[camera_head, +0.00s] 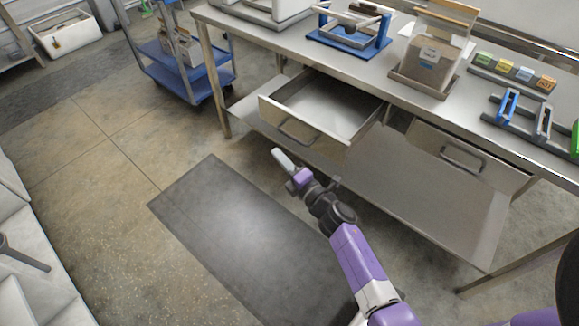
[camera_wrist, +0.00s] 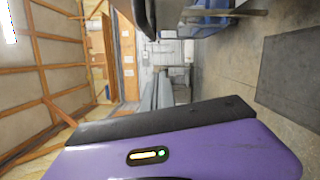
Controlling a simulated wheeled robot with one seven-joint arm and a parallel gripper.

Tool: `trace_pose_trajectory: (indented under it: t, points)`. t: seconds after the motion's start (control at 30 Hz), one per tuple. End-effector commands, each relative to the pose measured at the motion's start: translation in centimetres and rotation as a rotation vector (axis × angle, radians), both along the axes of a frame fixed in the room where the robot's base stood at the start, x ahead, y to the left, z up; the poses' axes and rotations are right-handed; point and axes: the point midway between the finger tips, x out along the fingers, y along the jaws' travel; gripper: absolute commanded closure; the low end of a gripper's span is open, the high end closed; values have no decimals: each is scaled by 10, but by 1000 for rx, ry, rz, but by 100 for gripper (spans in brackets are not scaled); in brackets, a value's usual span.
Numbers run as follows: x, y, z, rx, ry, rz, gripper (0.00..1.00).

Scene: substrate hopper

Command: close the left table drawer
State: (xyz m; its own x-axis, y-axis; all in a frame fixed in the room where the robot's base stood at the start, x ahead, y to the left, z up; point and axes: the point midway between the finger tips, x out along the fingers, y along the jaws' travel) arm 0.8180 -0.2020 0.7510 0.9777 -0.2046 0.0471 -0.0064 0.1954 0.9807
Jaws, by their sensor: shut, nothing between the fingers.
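The left table drawer (camera_head: 311,143) is pulled out from under the steel table (camera_head: 216,18) in the head view. Its inside looks empty, and a bar handle (camera_head: 297,132) is on its front. My gripper (camera_head: 279,155) is shut and empty. In the picture it is just below and left of the drawer front, over the dark floor mat; the exact gap is hard to tell. The right table drawer (camera_head: 490,172) is shut, with its own handle (camera_head: 462,158).
A blue cart (camera_head: 180,71) with bags stands left of the table. A dark mat (camera_head: 240,240) lies on the floor before the drawers. A lower shelf (camera_head: 410,200) runs under the table. A paper bag (camera_head: 428,65), a blue frame and coloured blocks stand on top.

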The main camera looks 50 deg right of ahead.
Motion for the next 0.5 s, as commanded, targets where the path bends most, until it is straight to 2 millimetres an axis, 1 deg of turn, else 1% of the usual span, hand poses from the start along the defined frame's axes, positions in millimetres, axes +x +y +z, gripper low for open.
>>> trace_pose_trajectory:
  t: [0.03,0.13,0.2,0.3,0.4,0.5]
  points:
    - [11,-3,0,-3,-3,2,100]
    - [28,-7,1,-3,-1,1,100]
    - [25,-22,7,-2,0,-5,100]
    - [25,-33,8,-1,1,-3,100]
    - [25,-40,9,-1,0,-2,100]
    - [25,-43,9,-1,0,0,100]
